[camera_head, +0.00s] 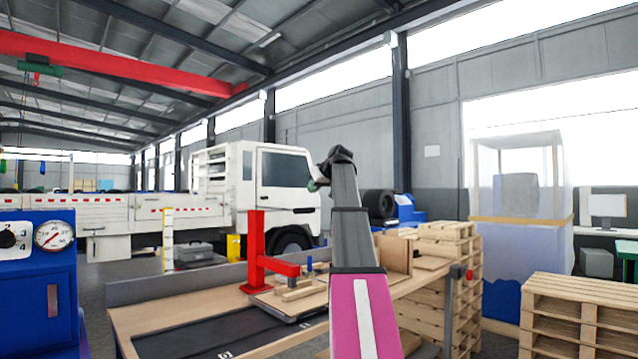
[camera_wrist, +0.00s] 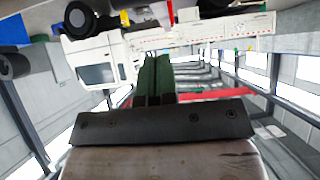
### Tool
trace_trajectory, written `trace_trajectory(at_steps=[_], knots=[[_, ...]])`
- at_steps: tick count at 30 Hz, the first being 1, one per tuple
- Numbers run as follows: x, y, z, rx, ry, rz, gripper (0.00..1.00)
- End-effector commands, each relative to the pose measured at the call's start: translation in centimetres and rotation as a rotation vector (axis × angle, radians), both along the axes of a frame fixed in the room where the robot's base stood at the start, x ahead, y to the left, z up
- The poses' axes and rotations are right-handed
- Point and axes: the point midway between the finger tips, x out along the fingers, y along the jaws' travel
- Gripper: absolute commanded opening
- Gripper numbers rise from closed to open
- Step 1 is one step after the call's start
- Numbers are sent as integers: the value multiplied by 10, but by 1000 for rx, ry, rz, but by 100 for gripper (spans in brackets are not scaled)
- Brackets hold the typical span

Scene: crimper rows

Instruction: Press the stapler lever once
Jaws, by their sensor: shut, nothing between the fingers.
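A red upright stand with a horizontal red arm (camera_head: 257,252) is on the workbench in the head view. It is the most stapler-like thing I see, but I cannot tell for sure that it is the stapler, and no separate lever is clear on it. My gripper (camera_head: 317,184) is raised well above the bench, above and to the right of the red stand, touching nothing. In the wrist view its green fingers (camera_wrist: 154,80) are closed together with nothing between them. The wrist view faces away from the bench, so the stand does not show there.
The workbench (camera_head: 160,320) carries a dark mat (camera_head: 220,335), wooden pieces (camera_head: 295,290) and a small blue peg (camera_head: 309,263). A red-ended fixture (camera_head: 466,273) is at its right edge. Stacked pallets (camera_head: 445,245) stand behind right; a blue machine (camera_head: 40,270) stands left.

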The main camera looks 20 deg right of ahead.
Motion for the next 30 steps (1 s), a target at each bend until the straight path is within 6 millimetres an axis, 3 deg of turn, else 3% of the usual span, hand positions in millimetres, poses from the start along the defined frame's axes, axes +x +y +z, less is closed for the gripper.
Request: trace_trajectory(at_steps=[5,12,30], knots=[[26,10,-20,1,1,2,0],[26,10,-50,1,0,0,0],[27,10,-59,2,-6,0,0]])
